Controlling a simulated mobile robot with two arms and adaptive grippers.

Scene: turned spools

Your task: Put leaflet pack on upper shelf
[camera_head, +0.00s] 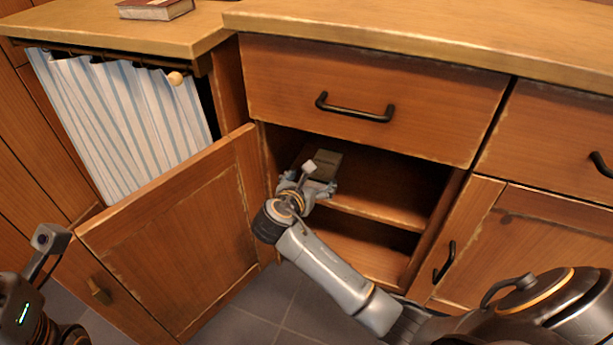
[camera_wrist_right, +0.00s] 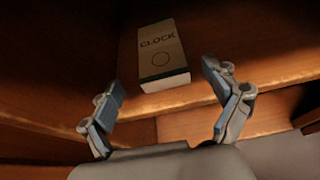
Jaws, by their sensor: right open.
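The leaflet pack (camera_head: 327,163), a small olive-grey block, is on the upper shelf (camera_head: 375,208) inside the open cabinet, toward its left side. In the right wrist view the pack (camera_wrist_right: 162,55) shows the word CLOCK and a circle on its face. My right gripper (camera_head: 312,181) is at the cabinet opening, just in front of the pack. Its two fingers (camera_wrist_right: 168,95) are spread wide and empty, with the pack beyond and between their tips, apart from both. Only part of my left wrist shows at the lower left; its fingers are out of frame.
The cabinet door (camera_head: 175,235) stands open to the left of my right arm. A closed drawer (camera_head: 370,95) is above the opening. The lower compartment (camera_head: 355,250) looks empty. A book (camera_head: 155,8) lies on the counter, above a striped curtain (camera_head: 125,120).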

